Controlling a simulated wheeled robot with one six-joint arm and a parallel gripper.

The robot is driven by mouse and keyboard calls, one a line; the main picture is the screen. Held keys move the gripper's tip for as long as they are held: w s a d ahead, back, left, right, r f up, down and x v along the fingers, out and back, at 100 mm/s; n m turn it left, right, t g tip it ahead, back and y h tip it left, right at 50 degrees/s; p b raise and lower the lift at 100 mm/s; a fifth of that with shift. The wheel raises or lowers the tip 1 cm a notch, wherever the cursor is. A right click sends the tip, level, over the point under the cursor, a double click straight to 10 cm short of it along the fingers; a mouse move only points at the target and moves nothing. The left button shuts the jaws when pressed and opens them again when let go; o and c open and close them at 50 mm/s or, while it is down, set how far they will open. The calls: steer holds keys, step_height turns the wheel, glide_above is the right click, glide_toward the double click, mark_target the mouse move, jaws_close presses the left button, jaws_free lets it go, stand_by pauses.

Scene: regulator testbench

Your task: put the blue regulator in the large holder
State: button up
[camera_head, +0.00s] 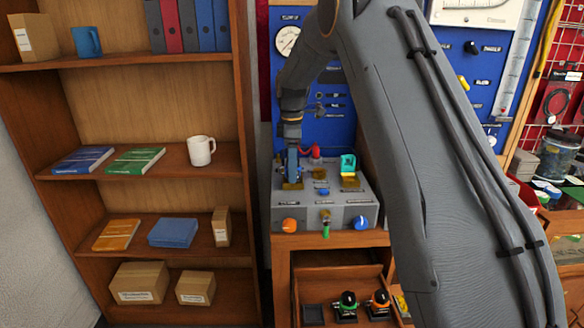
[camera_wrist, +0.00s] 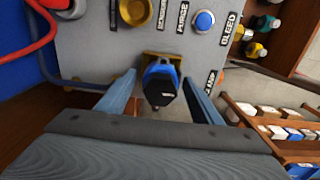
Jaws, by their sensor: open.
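The blue regulator (camera_wrist: 163,83), with a blue top and dark body, is in the middle of the wrist view. It is at a brass bracket (camera_wrist: 151,57) on the edge of the grey testbench. My gripper (camera_wrist: 158,78) is open, with one finger on each side of the regulator; whether they touch it is unclear. In the head view my gripper (camera_head: 292,171) is low over the left part of the bench and mostly hides the regulator. A second brass bracket (camera_head: 350,181) is to the right, by a teal part. I cannot tell which holder is the large one.
The grey testbench (camera_head: 350,210) carries knobs and a red hose. An open drawer (camera_head: 335,283) below holds black regulators with green (camera_head: 347,303) and orange (camera_head: 378,303) parts, beside a dark square (camera_head: 313,315). A wooden bookshelf (camera_head: 150,188) stands at left.

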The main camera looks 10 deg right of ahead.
step_height(320, 180, up, 12)
steer(key=b, duration=0.3)
steer(key=shift+b, duration=0.3)
steer(key=s+f+m, duration=0.5)
steer(key=s+f, duration=0.1)
steer(key=s, duration=0.6)
steer(key=s+f+m, duration=0.5)
steer(key=s+f, duration=0.2)
steer(key=s, duration=0.5)
steer(key=s+f+m, duration=0.5)
steer(key=s+f, duration=0.2)
steer(key=s, duration=0.5)
steer(key=shift+f+m+t, duration=0.15)
steer(key=shift+m+t, duration=0.25)
